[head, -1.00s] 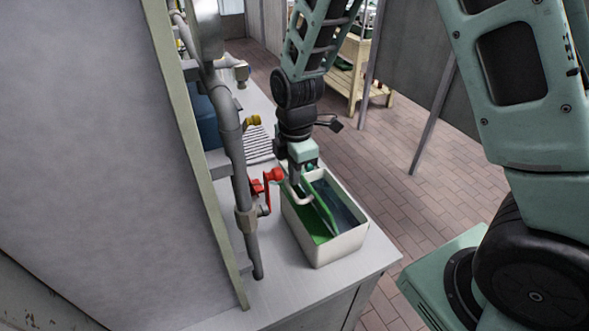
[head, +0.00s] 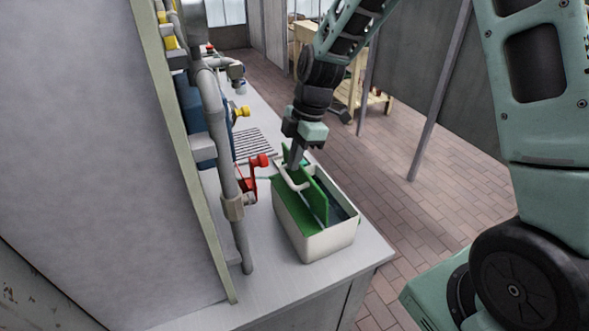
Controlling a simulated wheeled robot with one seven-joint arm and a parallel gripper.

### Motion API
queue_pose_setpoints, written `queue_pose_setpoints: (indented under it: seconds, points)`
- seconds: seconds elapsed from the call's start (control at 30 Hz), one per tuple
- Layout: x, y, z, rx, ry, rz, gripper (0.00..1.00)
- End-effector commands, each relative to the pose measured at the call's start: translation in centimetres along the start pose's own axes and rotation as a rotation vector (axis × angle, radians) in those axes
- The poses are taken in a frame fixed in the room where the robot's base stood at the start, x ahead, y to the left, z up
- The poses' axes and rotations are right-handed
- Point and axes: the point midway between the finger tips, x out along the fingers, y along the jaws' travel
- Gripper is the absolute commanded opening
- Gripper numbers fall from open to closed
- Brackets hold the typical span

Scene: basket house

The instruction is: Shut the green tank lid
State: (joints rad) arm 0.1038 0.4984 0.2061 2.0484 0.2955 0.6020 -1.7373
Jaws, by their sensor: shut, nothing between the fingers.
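The white tank (head: 325,243) stands on the light counter near its front right corner. Its green lid (head: 314,201) stands tilted up inside the opening, with another green surface (head: 288,216) to its left and a dark open part on its right. A white bar handle (head: 289,178) shows at the lid's left. My gripper (head: 295,168) points down at the tank's far left end, close to the handle and lid. It is shut and holds nothing. Whether its fingertips touch the handle or lid cannot be told.
A ribbed drain area (head: 253,145) and a yellow knob (head: 242,110) lie behind. The brick floor (head: 440,190) to the right is open.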

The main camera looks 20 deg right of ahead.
Motion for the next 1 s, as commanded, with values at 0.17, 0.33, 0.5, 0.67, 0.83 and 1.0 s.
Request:
queue_pose_setpoints:
  seconds: [0.17, 0.33, 0.5, 0.67, 0.83, 1.0]
  points:
    - [-0.1, 0.6, 0.8, 0.000, 0.031, 0.000, 0.00]
    - [-0.3, 0.9, 1.4, 0.000, 0.030, 0.001, 0.00]
    - [-0.5, 1.0, 2.3, 0.008, 0.090, 0.001, 0.00]
    - [-0.6, 1.0, 3.0, 0.010, 0.210, 0.001, 0.00]
    - [-0.7, 1.0, 3.7, 0.005, 0.331, 0.001, 0.00]
    - [-0.7, 1.0, 4.6, 0.004, 0.411, 0.001, 0.00]
